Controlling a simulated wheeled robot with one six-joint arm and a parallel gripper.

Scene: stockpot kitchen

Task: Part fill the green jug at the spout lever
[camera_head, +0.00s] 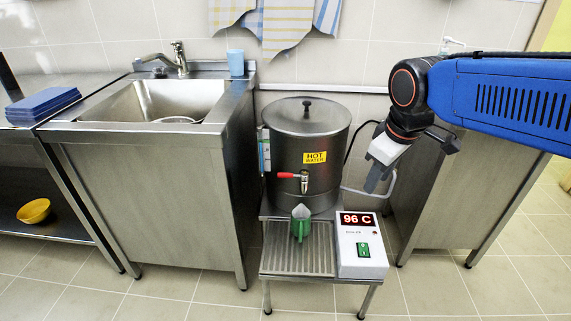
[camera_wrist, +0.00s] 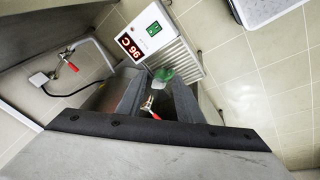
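A green jug (camera_head: 300,223) stands upright on the slatted stand under the spout of a steel hot-water boiler (camera_head: 340,130). The spout's red lever (camera_head: 286,175) points left. In the wrist view the jug (camera_wrist: 163,75) and the spout with its red lever (camera_wrist: 155,115) show through the gap between my fingers. My gripper (camera_head: 376,180) is up and to the right of the jug, beside the boiler, touching neither. In the wrist view its fingers (camera_wrist: 157,88) are apart with nothing held. How full the jug is cannot be told.
A control box (camera_head: 362,245) reading 96 C with a green switch stands right of the jug. A sink (camera_head: 155,103) with a blue cup (camera_head: 236,62) is at left. A bent pipe (camera_head: 380,188) runs beside the boiler. The floor in front is clear.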

